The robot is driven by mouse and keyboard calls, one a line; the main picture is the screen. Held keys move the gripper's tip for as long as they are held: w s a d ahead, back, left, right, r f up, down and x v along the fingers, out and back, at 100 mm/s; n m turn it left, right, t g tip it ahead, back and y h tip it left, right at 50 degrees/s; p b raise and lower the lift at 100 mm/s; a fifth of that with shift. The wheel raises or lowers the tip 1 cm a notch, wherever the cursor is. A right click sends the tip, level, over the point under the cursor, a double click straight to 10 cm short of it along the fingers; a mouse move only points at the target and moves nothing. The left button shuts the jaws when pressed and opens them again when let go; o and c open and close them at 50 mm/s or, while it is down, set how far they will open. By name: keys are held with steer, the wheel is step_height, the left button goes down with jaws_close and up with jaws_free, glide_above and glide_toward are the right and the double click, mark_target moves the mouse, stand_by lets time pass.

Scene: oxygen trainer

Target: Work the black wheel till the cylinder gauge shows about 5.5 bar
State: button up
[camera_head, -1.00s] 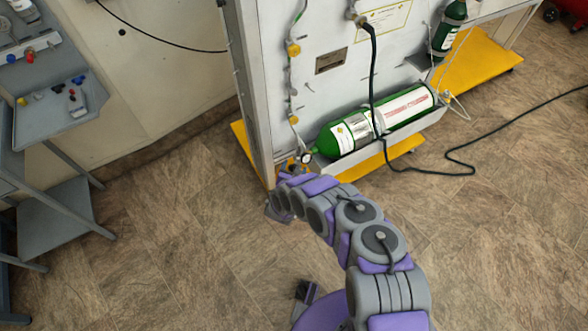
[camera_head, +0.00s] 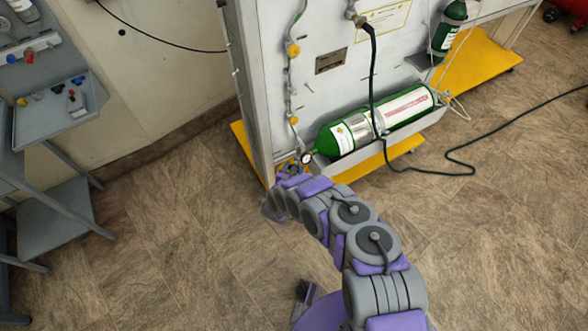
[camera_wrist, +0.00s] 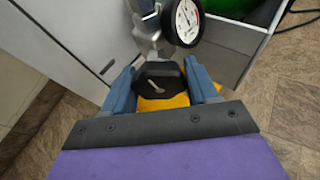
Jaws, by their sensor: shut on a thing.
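In the wrist view my gripper (camera_wrist: 165,88) has its two blue fingers on either side of the black wheel (camera_wrist: 160,74), shut on it. The cylinder gauge (camera_wrist: 187,21), round with a white face and black rim, sits just beyond the wheel; its reading is too small to make out. In the head view the gauge (camera_head: 306,159) shows at the neck of the green and white cylinder (camera_head: 378,120), which lies in a grey tray. My arm hides the wheel and most of my gripper (camera_head: 288,176) there.
The white panel (camera_head: 330,90) stands on a yellow base (camera_head: 404,150). A dark hose (camera_head: 372,85) runs down over the cylinder and onto the floor. A grey side table (camera_head: 55,110) stands at the left. The floor between is clear.

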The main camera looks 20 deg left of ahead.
steer(key=o, duration=1)
steer(key=shift+c, duration=0.2)
steer(key=shift+s, duration=0.1)
steer(key=a+p+v, duration=0.1)
steer(key=p+v, duration=0.3)
steer(key=v, duration=1.3)
steer(key=shift+d+p, duration=0.35)
steer(key=shift+s+f, duration=0.1)
steer(key=shift+s, duration=0.05)
